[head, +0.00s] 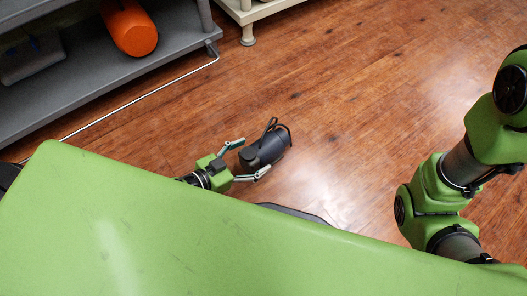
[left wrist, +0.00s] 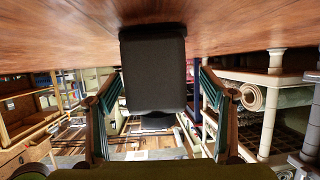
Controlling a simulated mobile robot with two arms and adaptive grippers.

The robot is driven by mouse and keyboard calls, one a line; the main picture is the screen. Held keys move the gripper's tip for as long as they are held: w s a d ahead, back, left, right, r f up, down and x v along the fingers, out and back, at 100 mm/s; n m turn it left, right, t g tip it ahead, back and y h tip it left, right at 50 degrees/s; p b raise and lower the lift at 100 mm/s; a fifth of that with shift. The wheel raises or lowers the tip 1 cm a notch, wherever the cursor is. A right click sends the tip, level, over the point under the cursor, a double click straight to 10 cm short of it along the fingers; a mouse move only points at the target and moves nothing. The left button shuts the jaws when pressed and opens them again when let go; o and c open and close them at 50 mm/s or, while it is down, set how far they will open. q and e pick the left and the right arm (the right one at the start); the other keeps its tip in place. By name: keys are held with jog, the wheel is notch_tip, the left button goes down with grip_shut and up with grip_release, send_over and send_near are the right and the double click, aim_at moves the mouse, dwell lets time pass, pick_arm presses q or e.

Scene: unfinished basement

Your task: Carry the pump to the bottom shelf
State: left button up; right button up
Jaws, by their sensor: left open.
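The pump (head: 270,148), dark grey with a black looped handle or hose, lies on the wooden floor. My left gripper (head: 254,155) is open, with one finger on each side of the pump's near end. In the left wrist view the pump (left wrist: 154,70) is a dark block between the spread fingers of my left gripper (left wrist: 158,92), with visible gaps to both fingers. The bottom shelf (head: 100,82) is a grey board of the unit at upper left. My right arm shows at right, but its gripper is out of view.
An orange cylinder (head: 130,28) and a grey box (head: 32,60) rest on the bottom shelf. A thin pale cable or rod (head: 140,98) runs along the floor before the shelf. A cream furniture leg (head: 247,34) stands at the top. Floor right of the pump is clear.

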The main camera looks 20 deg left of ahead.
aim_at(264, 150)
pick_arm(q)
jog(key=x, duration=0.3)
jog(key=shift+w+d+b, duration=0.2)
jog(key=shift+d+b, duration=0.15)
jog(key=shift+b, duration=0.05)
jog(key=shift+w+d+f, duration=0.25)
jog(key=shift+w+d, duration=0.1)
jog(key=shift+w, duration=0.1)
jog(key=c, duration=1.9)
jog(key=shift+w+r, duration=0.15)
jog(key=shift+r, duration=0.1)
grip_shut()
